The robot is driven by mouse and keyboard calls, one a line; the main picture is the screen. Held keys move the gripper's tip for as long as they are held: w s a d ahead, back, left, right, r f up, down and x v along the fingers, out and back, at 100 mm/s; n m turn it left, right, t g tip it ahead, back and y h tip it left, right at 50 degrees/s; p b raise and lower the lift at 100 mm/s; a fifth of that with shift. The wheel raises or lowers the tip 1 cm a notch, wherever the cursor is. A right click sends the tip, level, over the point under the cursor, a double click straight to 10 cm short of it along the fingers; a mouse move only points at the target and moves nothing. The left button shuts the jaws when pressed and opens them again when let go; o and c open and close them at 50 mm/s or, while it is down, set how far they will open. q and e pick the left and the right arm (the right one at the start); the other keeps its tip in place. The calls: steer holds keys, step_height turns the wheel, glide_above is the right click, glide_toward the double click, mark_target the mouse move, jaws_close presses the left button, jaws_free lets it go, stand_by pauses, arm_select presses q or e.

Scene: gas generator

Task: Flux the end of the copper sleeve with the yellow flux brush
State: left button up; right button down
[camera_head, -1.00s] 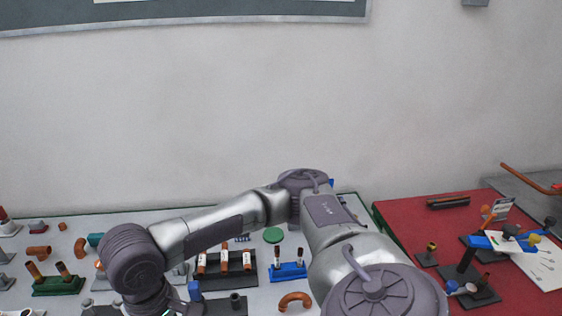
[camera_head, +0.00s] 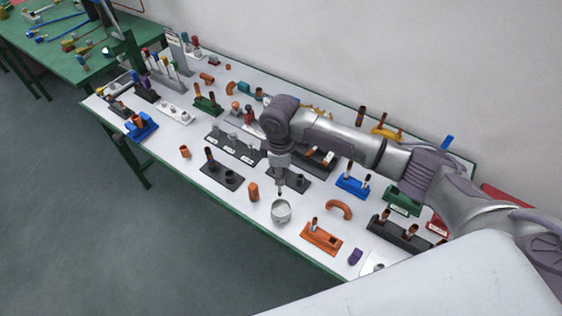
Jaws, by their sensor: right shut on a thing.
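My right gripper (camera_head: 280,178) points down over the front part of the white bench. It is shut on a thin, dark-tipped tool (camera_head: 280,190), probably the flux brush; no yellow shows on it. The tip is at or just above a round grey-white cup (camera_head: 281,212); I cannot tell whether it touches. A copper-coloured cylinder (camera_head: 253,192), possibly the copper sleeve, stands upright left of the cup. A shorter copper piece (camera_head: 185,151) stands farther left. My left gripper is not in view.
A copper elbow (camera_head: 340,209) and an orange holder (camera_head: 320,238) are right of the cup. Dark holders (camera_head: 222,175) stand to the left, and a blue holder (camera_head: 352,186) is behind. A green table (camera_head: 75,62) is at the far left. Bare floor lies in front.

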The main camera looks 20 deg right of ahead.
steer(key=shift+f, duration=0.1)
steer(key=shift+s+d, duration=0.1)
steer(key=shift+f+b, duration=1.35)
steer(key=shift+f, duration=1.4)
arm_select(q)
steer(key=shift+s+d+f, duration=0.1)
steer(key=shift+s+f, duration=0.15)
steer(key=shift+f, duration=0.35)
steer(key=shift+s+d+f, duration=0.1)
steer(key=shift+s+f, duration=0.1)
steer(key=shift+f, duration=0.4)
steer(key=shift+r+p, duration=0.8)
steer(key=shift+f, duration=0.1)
arm_select(e)
steer(key=shift+f, duration=0.15)
arm_select(q)
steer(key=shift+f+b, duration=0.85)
steer(key=shift+b, duration=0.1)
arm_select(e)
steer(key=shift+f, duration=1.8)
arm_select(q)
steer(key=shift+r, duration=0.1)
